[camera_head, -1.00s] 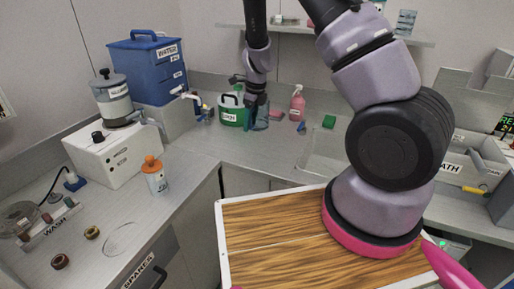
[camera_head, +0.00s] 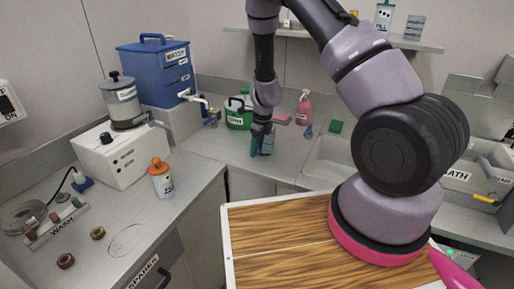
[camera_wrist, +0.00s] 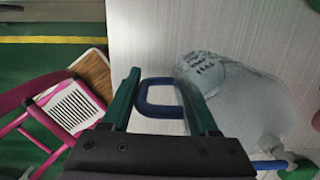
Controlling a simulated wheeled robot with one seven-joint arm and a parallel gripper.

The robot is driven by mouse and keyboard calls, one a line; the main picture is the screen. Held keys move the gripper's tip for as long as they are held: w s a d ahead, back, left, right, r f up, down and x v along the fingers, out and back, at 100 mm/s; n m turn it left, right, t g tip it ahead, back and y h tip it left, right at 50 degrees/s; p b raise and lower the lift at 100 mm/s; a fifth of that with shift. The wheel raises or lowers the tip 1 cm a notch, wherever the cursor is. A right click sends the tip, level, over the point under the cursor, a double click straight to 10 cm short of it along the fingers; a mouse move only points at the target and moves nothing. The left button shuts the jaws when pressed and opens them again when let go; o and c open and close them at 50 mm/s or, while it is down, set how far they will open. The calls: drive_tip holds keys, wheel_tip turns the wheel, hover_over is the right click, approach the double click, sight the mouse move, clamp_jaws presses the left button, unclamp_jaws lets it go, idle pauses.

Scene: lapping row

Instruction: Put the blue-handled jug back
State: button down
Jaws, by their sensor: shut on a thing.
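The blue-handled jug (camera_wrist: 238,88) is clear and has dark markings near its rim in the wrist view. Its blue handle (camera_wrist: 158,84) sits between the two green fingers of my gripper (camera_wrist: 160,76), which is shut on it. In the head view my gripper (camera_head: 261,140) is over the back counter near its front edge, and part of the clear jug (camera_head: 270,145) shows beside the fingers. I cannot tell how far the jug is above the counter. A thin outlined circle (camera_head: 125,240) lies bare on the left counter.
The left counter holds an orange-capped bottle (camera_head: 161,178), a white machine (camera_head: 120,153), a WASH rack (camera_head: 58,224) and small rings (camera_head: 98,232). A blue WATER container (camera_head: 155,72) stands behind. A green can (camera_head: 238,112) and pink spray bottle (camera_head: 303,108) stand at the back. My wooden deck (camera_head: 275,235) is in front.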

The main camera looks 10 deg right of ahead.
drive_tip(key=shift+f, duration=0.1)
drive_tip(key=shift+c, duration=0.8)
unclamp_jaws()
